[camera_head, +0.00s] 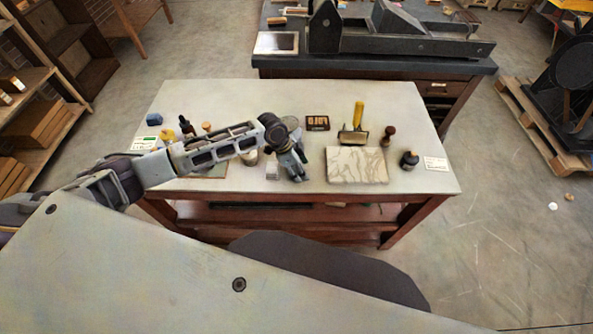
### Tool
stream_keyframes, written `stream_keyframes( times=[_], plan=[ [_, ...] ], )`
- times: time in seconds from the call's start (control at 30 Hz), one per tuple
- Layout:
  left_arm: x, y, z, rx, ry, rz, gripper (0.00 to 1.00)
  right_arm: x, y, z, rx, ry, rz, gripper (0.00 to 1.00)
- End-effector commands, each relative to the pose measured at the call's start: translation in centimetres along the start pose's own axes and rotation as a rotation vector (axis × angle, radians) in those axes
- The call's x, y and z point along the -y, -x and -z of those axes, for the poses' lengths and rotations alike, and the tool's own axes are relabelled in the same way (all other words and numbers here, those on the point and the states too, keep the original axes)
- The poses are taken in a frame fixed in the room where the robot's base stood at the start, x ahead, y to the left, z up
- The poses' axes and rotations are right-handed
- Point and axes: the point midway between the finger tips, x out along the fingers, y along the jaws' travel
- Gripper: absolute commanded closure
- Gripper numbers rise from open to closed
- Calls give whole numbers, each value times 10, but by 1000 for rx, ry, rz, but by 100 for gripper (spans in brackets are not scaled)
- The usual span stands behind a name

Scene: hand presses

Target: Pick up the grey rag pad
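My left gripper (295,174) points down at the middle front of the pale work table (400,108), left of the marbled slab (357,165). The view is too small to tell whether its fingers are open or shut. A small pale grey block or pad (272,169) sits just left of the fingers. I cannot tell whether this is the grey rag pad or whether the gripper touches it. Anything under the gripper is hidden. My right gripper is not in view.
A brayer with a yellow handle (358,114), a dark-knobbed tool (388,133), a dark bottle (409,159) and a label card (435,163) stand around the slab. A type tray (317,123) lies behind the gripper. The table's right back is clear.

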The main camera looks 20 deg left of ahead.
Motion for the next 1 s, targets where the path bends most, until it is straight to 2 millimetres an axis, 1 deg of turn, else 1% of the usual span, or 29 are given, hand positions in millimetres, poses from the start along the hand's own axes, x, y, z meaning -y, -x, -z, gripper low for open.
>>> stream_keyframes(
  times=[0.27, 0.47, 0.67, 1.0],
  plan=[
    [0, 0, 0, 0, 0, 0, 68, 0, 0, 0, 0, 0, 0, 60],
    [0, 8, 4, -1, -1, 0, 68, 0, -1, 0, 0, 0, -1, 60],
    [1, 28, 12, -1, -1, 2, 68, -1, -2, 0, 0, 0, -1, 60],
    [1, 73, 30, -1, -2, 2, 68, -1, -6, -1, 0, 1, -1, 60]
  ],
)
